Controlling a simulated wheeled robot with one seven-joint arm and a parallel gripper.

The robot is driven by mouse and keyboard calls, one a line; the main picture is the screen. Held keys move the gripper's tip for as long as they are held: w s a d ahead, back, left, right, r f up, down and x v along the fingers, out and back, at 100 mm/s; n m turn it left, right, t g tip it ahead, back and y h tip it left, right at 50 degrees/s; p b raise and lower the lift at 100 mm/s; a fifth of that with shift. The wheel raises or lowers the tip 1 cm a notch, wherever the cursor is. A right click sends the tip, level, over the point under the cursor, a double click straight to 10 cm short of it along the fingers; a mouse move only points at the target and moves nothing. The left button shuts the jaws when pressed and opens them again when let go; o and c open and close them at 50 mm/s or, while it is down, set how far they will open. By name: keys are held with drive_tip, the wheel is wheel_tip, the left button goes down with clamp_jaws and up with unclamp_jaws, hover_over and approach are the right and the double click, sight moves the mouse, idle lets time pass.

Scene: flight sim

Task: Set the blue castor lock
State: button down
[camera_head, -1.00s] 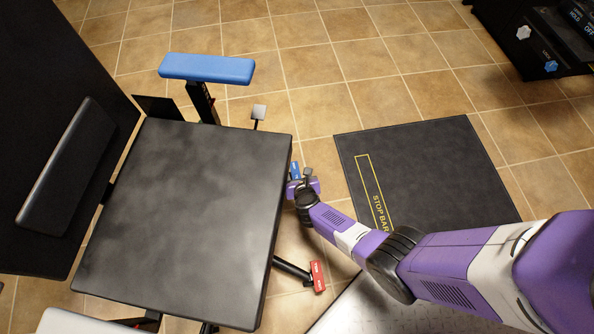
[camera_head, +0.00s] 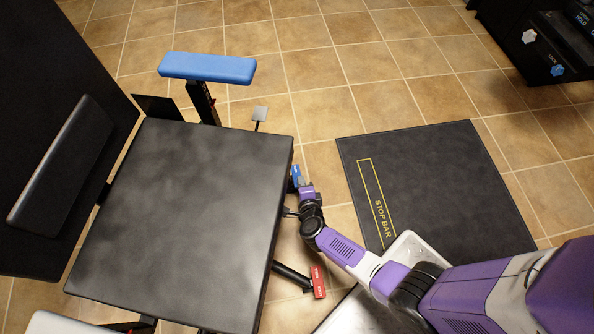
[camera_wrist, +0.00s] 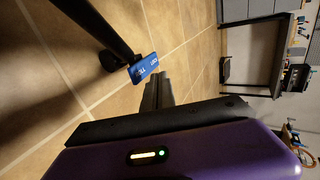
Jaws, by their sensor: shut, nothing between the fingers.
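The blue castor lock (camera_head: 296,171) is a small blue tab with white lettering, low beside the right edge of the black seat (camera_head: 185,215). In the wrist view the blue lock (camera_wrist: 144,68) sits at the end of a dark leg, next to a black castor (camera_wrist: 110,61). My gripper (camera_head: 304,184) is beside the lock, on its near right side. In the wrist view my gripper's fingers (camera_wrist: 158,80) are together and empty, just right of and below the tab. I cannot tell whether they touch it.
A red castor lock (camera_head: 318,282) is on another leg nearer me. The seat overhangs the legs. A dark mat marked STOP BAR (camera_head: 430,185) lies on the tiled floor to the right. A blue armrest (camera_head: 207,67) and a small grey pad (camera_head: 260,113) stand beyond.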

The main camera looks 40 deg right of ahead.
drive_tip(key=n, duration=0.5)
drive_tip(key=n+t+h+b, duration=0.1)
drive_tip(key=n+t+b, duration=0.1)
drive_tip(key=n+b, duration=0.9)
hover_over(297, 173)
drive_tip(key=p, duration=0.3)
drive_tip(key=shift+w+d+f+n, duration=0.15)
drive_tip(key=shift+w+f+n, duration=0.15)
drive_tip(key=shift+f+n, duration=0.6)
drive_tip(key=shift+s+f+b, duration=0.15)
drive_tip(key=shift+f+b, duration=0.2)
drive_tip(key=shift+b, duration=0.4)
drive_tip(key=shift+s+a+f+b, duration=0.1)
drive_tip(key=shift+a+f+b, duration=0.1)
drive_tip(key=shift+f+b, duration=0.9)
drive_tip(key=shift+s+r+g+p, duration=0.15)
drive_tip(key=shift+g+p, duration=0.15)
drive_tip(key=shift+p, duration=0.4)
